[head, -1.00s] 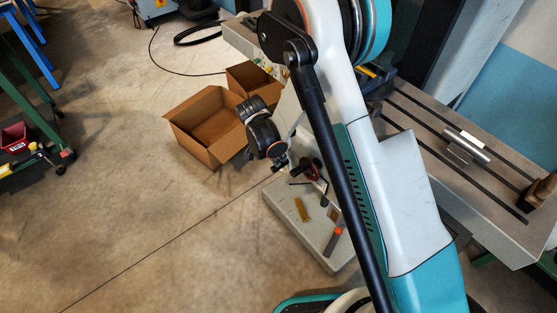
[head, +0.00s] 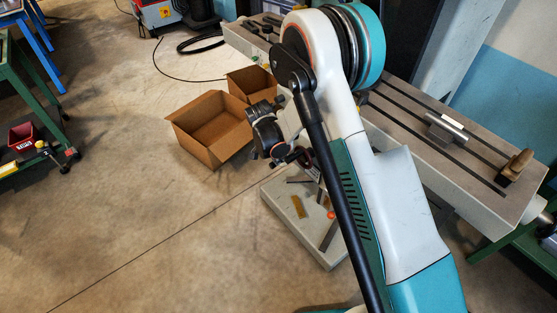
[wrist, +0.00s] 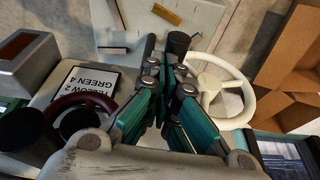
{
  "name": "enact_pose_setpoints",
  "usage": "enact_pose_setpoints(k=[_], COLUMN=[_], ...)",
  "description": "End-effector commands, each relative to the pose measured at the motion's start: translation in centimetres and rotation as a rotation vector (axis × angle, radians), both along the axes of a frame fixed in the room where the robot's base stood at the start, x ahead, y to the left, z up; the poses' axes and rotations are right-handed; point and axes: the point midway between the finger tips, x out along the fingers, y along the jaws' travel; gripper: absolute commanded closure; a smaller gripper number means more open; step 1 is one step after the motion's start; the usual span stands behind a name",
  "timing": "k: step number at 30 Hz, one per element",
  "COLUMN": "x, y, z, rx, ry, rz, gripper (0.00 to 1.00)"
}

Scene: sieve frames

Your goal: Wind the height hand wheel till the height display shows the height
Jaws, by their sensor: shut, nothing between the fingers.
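In the wrist view my gripper (wrist: 168,62) is shut and empty, pointing toward the machine base. A cream hand wheel (wrist: 247,98) is just right of the fingers. A black knob (wrist: 179,42) stands close by the fingertips; I cannot tell whether they touch. A dark red hand wheel (wrist: 52,108) is at the left, partly hidden by a black cylinder and my gripper. I cannot tell which wheel sets the height. A grey box with a dark red display window (wrist: 16,46) is at the upper left, with no readable figures.
A card (wrist: 88,84) reads YELLOW 2, GREEN 4, upside down. A yellow strip (head: 298,206) lies on the grey machine base (head: 283,222). Open cardboard boxes (head: 213,128) stand left of my arm. A slotted machine table (head: 408,112) lies to the right.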

Motion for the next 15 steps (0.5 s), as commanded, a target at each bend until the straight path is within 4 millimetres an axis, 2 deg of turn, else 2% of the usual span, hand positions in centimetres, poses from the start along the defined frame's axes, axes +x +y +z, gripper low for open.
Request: enact_pose_setpoints(k=[15], x=[-0.6], y=[-0.4], z=[-2.1], rx=[0.000], ry=[0.000], rz=[0.000], gripper=[1.00])
